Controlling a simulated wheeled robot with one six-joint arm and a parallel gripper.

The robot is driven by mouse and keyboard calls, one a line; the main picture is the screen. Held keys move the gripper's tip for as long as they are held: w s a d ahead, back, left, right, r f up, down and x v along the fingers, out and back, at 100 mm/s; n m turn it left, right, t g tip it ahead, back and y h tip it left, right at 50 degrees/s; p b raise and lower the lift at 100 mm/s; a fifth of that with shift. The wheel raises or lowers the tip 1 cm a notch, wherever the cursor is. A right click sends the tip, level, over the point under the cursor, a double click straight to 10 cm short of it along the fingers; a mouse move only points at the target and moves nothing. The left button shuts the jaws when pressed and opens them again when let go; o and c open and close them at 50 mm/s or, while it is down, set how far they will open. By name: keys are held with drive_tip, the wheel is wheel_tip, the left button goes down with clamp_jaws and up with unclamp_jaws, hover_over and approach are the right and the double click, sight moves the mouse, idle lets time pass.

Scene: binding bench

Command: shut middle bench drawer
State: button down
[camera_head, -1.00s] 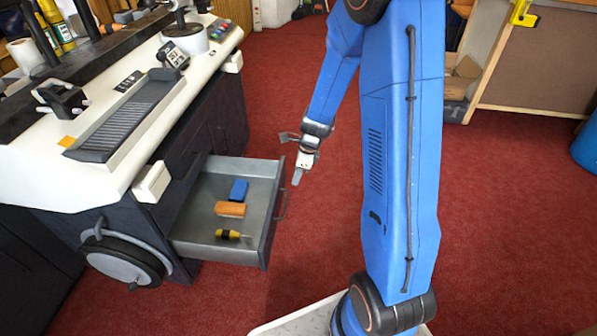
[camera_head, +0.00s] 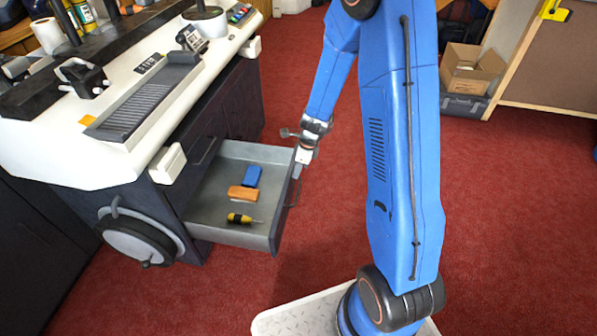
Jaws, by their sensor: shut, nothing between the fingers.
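The bench drawer (camera_head: 272,236) stands pulled out from the dark bench cabinet. Inside it lie a blue block (camera_head: 252,176), an orange block (camera_head: 242,193) and a yellow and black screwdriver (camera_head: 243,219). The drawer's bar handle (camera_head: 293,191) is on its right-facing front. My gripper (camera_head: 297,172) is shut and empty, pointing down at the far end of the drawer front, by the handle. I cannot tell whether its fingertips touch the drawer front or handle.
The white bench top (camera_head: 60,150) carries a grey ribbed tray (camera_head: 140,100) and small devices. A handwheel (camera_head: 138,240) sticks out from the bench end.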

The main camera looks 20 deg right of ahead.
drive_tip(key=shift+a, duration=0.1)
drive_tip(key=w+a, duration=0.7)
drive_tip(key=a, duration=0.5)
drive_tip(key=w+a, duration=0.7)
drive_tip(key=a, duration=0.5)
drive_tip(key=shift+a, duration=0.2)
drive_tip(key=shift+w, duration=0.1)
